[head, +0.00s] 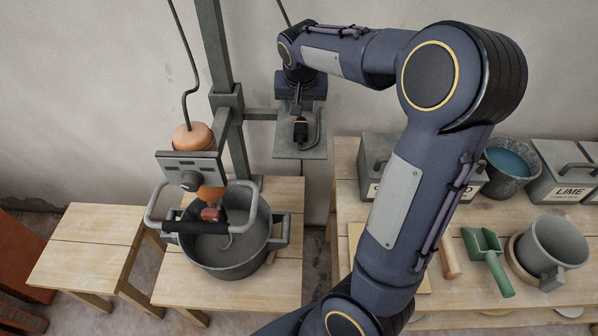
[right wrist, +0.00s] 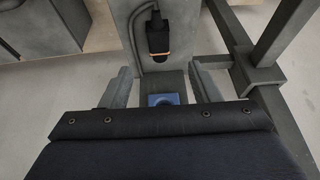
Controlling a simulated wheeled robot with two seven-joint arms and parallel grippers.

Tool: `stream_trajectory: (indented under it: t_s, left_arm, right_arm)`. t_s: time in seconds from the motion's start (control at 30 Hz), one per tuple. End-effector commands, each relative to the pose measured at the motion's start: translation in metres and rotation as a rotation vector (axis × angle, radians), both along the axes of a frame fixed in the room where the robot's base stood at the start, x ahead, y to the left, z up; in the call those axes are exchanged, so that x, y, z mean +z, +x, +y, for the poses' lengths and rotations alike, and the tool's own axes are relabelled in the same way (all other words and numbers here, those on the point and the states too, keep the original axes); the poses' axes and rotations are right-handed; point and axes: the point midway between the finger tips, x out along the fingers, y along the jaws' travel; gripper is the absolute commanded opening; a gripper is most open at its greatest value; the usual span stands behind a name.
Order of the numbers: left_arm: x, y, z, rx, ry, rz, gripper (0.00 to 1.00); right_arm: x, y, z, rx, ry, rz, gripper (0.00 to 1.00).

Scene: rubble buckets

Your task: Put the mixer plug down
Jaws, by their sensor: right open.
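The mixer plug is black with an orange band. It rests on the grey shelf (head: 290,150) fixed beside the post, and its dark body shows in the head view (head: 300,131). In the right wrist view the plug (right wrist: 158,36) lies beyond the fingertips, with its cable beside it. My right gripper (right wrist: 160,78) is open and empty, its two grey fingers apart, with a blue socket-like block (right wrist: 163,99) showing between them. The plug is clear of both fingers. The mixer (head: 190,175), orange and grey with a looped handle, hangs over a dark bucket (head: 228,262). My left gripper is out of view.
A grey post (head: 213,45) with a crossbar stands by the shelf. The right table holds a lime box (head: 570,190), a bucket of blue water (head: 508,165), a green scoop (head: 487,260) and a grey jug (head: 553,248). A bare wooden stool (head: 85,245) stands at left.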

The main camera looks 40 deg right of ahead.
Motion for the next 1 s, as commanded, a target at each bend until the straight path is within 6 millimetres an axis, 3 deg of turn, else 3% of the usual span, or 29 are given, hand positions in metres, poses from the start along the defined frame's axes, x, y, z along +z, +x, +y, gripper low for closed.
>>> stream_trajectory:
  t_s: [0.13, 0.27, 0.4, 0.5, 0.7, 1.0]
  left_arm:
    - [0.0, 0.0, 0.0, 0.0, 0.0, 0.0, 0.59]
    - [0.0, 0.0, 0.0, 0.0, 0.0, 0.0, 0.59]
    - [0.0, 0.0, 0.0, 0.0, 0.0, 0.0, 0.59]
    - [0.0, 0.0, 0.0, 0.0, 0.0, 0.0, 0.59]
    - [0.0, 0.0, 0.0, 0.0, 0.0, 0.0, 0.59]
    - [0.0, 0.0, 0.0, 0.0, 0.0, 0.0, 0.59]
  right_arm:
    - [0.011, -0.049, 0.034, 0.098, 0.115, -0.035, 0.56]
    - [0.016, -0.116, 0.088, 0.263, 0.232, -0.092, 0.56]
    - [0.009, -0.182, 0.144, 0.435, 0.299, -0.156, 0.56]
    - [-0.001, -0.215, 0.172, 0.524, 0.315, -0.189, 0.56]
    - [-0.016, -0.242, 0.196, 0.603, 0.319, -0.216, 0.56]
    - [-0.017, -0.243, 0.197, 0.605, 0.321, -0.215, 0.56]
